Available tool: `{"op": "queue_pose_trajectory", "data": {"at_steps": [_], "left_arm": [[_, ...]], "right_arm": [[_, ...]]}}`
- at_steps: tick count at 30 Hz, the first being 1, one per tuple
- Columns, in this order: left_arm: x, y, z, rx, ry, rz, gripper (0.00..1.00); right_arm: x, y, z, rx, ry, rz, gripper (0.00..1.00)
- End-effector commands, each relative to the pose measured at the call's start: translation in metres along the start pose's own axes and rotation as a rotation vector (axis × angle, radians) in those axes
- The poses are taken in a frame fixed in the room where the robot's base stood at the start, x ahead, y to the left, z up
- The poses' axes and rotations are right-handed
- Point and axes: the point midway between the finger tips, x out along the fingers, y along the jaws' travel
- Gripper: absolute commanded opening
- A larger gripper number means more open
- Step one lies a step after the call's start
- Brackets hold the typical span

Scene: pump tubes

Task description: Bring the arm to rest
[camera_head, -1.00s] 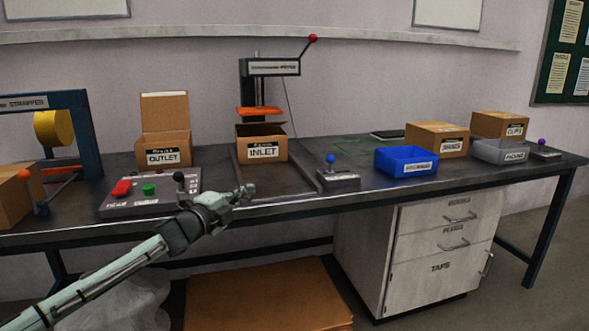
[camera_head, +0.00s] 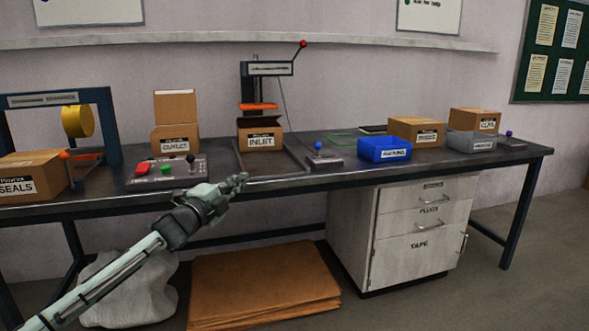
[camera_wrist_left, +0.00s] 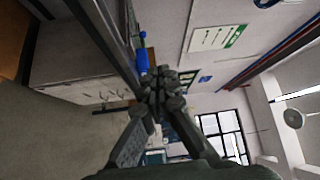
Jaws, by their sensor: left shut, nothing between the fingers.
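My left arm reaches in from the lower left of the head view. Its gripper (camera_head: 238,181) is shut and empty, in front of the workbench's (camera_head: 320,181) front edge, below the INLET box. In the left wrist view the closed fingers (camera_wrist_left: 160,88) meet in the middle, with nothing between them. The wrist picture is turned sideways, with the bench and drawer unit at left. My right gripper is in neither view.
The OUTLET box (camera_head: 176,139), INLET box (camera_head: 261,140) and a button panel (camera_head: 150,172) stand on the bench near my gripper. A blue bin (camera_head: 384,149) is farther right. A drawer unit (camera_head: 415,235) and flat cardboard (camera_head: 262,290) are below. Floor space is clear at the right.

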Motion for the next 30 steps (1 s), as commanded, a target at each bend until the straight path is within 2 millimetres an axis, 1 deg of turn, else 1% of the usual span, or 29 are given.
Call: {"op": "queue_pose_trajectory", "data": {"at_steps": [5,6,10,14,19,21,23,26,30], "left_arm": [[-0.009,-0.022,0.030,-0.134,-0.074,-0.089,0.00],[-0.013,-0.028,0.039,-0.163,-0.093,-0.111,0.00],[-0.028,-0.040,0.072,-0.255,-0.160,-0.176,0.00],[-0.051,-0.044,0.111,-0.343,-0.236,-0.237,0.00],[-0.086,-0.041,0.160,-0.440,-0.336,-0.304,0.00],[-0.096,-0.033,0.176,-0.483,-0.379,-0.304,0.00],[-0.096,-0.017,0.183,-0.548,-0.428,-0.250,0.00],[-0.101,0.012,0.197,-0.658,-0.520,-0.175,0.00],[-0.116,0.052,0.213,-0.811,-0.668,-0.083,0.00]], "right_arm": [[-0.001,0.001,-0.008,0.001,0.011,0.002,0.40],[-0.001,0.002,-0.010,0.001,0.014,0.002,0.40],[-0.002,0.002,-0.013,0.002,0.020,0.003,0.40],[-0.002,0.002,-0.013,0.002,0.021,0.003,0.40],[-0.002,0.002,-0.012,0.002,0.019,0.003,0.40],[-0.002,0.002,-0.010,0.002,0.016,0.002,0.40],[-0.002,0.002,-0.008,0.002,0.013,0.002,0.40],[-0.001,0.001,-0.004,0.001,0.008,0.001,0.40],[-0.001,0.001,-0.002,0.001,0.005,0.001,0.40]]}}
